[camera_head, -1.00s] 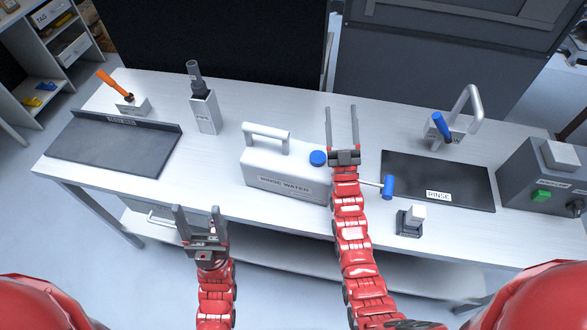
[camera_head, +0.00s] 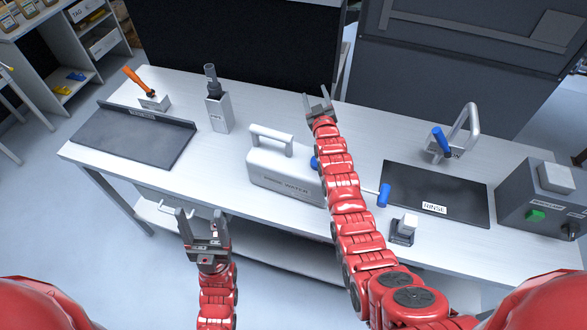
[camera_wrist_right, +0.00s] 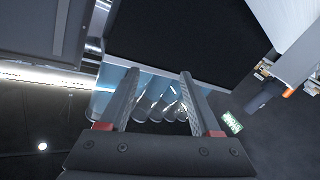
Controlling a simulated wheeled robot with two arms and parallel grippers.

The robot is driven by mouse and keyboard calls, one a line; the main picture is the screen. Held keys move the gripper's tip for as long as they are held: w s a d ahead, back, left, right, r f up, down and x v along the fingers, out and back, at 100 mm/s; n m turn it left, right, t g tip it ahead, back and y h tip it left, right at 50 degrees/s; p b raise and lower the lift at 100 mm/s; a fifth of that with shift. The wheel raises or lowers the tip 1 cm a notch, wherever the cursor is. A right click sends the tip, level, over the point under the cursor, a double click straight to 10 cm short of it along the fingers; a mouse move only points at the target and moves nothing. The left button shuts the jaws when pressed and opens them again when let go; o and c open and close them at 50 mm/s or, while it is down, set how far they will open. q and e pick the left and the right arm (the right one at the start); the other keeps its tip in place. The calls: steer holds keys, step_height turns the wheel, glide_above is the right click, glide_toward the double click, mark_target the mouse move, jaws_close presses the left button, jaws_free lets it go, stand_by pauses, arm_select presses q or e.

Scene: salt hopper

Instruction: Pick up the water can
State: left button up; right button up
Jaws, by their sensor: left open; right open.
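The water can (camera_head: 283,176) is a light grey box-shaped can labelled "RINSE WATER", standing upright on the table. It has a bar handle (camera_head: 271,135) on top and a blue cap (camera_head: 314,162), partly hidden by my right arm. A blue-ended lever (camera_head: 383,194) sticks out to its right. My right gripper (camera_head: 318,92) is open and empty, above and beyond the can near the table's back edge. In the right wrist view its fingers (camera_wrist_right: 160,98) are apart with nothing between them. My left gripper (camera_head: 187,222) is open and empty in front of the table, left of and nearer than the can.
The table (camera_head: 240,205) holds a dark tray (camera_head: 130,138) at left, a grey post tool (camera_head: 217,112), an orange-handled tool (camera_head: 146,92), a black "RINSE" mat (camera_head: 430,185), a faucet-like fixture (camera_head: 460,135), a small block (camera_head: 403,229) and a control box (camera_head: 545,200).

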steer(key=w+a+n+g, duration=0.2)
steer(key=w+a+g, duration=0.1)
steer(key=w+g, duration=0.1)
steer(key=n+g+h+p, duration=0.15)
steer(key=n+g, duration=0.35)
steer(key=g, duration=0.9)
glide_toward(291, 137)
steer(key=shift+h, duration=0.35)
steer(key=f+b, duration=0.2)
steer(key=b, duration=0.1)
steer(key=f+b, duration=0.2)
steer(key=b, duration=0.2)
steer(key=f+b, duration=0.3)
steer(key=shift+s+a+f+b, duration=0.1)
steer(key=shift+a+b, duration=0.25)
steer(key=shift+a, duration=0.05)
steer(key=shift+f+p, duration=0.3)
steer(key=shift+p, duration=0.7)
steer(key=shift+f, duration=0.35)
steer(key=shift+f+p, duration=0.15)
steer(key=shift+p, duration=0.25)
steer(key=shift+d+f+p, duration=0.1)
steer(key=shift+f+p, duration=0.7)
steer(key=shift+p, duration=0.4)
step_height(291, 137, down, 3)
steer(key=shift+r+p, duration=0.2)
steer(key=shift+p, duration=0.1)
steer(key=shift+f, duration=0.4)
jaws_close()
